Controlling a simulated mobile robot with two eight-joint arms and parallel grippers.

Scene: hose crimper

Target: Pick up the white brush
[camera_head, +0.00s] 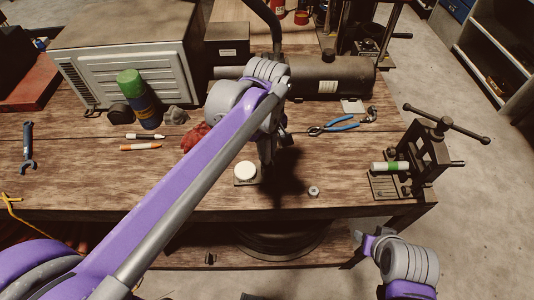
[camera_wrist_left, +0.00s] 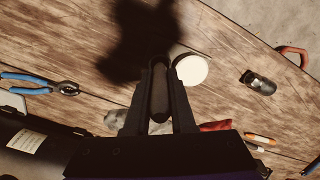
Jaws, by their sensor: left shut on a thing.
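My left gripper (camera_head: 267,172) points down over the middle of the workbench. In the left wrist view its fingers (camera_wrist_left: 160,95) are shut on a dark rod-shaped thing (camera_wrist_left: 160,88) with a rounded end. I cannot tell whether this is the white brush; no bristles show. A round white thing (camera_head: 245,171) sits close to the left of the gripper in the head view. It also shows beside the fingers in the wrist view (camera_wrist_left: 191,69). My right gripper (camera_head: 361,243) is off the front of the bench at lower right, its jaw opening unclear.
Blue-handled pliers (camera_head: 340,125) lie to the right of the gripper. A crimper-like vise (camera_head: 424,157) stands at the right edge, and a nut (camera_head: 314,190) lies near the front. Markers (camera_head: 140,147) and a green-capped can (camera_head: 140,100) are at left. A grey tank (camera_head: 330,78) blocks the back.

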